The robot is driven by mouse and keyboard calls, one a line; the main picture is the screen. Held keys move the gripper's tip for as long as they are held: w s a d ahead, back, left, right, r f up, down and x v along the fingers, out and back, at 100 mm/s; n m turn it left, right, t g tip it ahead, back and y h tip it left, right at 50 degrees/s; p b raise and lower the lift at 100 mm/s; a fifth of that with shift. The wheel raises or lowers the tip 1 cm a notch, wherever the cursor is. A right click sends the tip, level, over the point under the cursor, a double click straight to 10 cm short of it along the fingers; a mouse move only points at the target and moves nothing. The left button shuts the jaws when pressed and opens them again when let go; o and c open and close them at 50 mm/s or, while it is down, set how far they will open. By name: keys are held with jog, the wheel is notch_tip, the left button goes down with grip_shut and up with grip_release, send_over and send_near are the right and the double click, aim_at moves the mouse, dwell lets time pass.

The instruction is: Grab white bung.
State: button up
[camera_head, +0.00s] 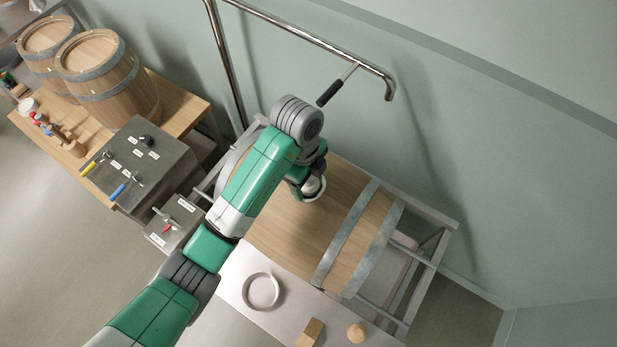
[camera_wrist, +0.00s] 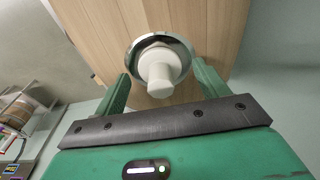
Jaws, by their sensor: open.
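The white bung (camera_wrist: 158,68) sits at a shiny metal ring (camera_wrist: 184,47) on the wooden barrel (camera_wrist: 98,22), its narrower end towards my wrist camera. In the head view the bung (camera_head: 312,185) shows in part beside my gripper (camera_head: 305,184), on top of the lying barrel (camera_head: 290,238). My gripper is open, and in the wrist view its two green fingers (camera_wrist: 161,75) stand left and right of the bung, with visible gaps. Whether the fingertips are level with the bung in depth I cannot tell.
The barrel lies on a metal frame (camera_head: 432,262). A bent steel pipe (camera_head: 300,35) with a black handle hangs above it. A control box (camera_head: 140,165) stands left. A white table (camera_head: 235,283) in front holds a ring (camera_head: 261,291) and wooden pieces (camera_head: 310,333).

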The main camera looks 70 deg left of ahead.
aim_at(309, 181)
jog(key=c, duration=1.1)
jog(key=shift+r, duration=0.1)
jog(key=shift+r, duration=0.25)
jog(key=r, duration=0.1)
jog(key=r+p, duration=0.1)
jog(key=r, duration=0.1)
jog(key=shift+s+d+r+p, duration=0.25)
jog(key=shift+d+r+p, duration=0.1)
jog(key=shift+r+p, duration=0.05)
jog(key=shift+s+d+r+p, duration=0.1)
jog(key=shift+s+d+p, duration=1)
jog(key=shift+d, duration=1.2)
jog(key=shift+s+d+r+p, duration=0.1)
jog(key=shift+s+d+p, duration=0.95)
jog(key=shift+d, duration=1.25)
jog(key=shift+s+d+r+p, duration=0.1)
jog(key=shift+s+d+p, duration=1)
jog(key=shift+d, duration=1.2)
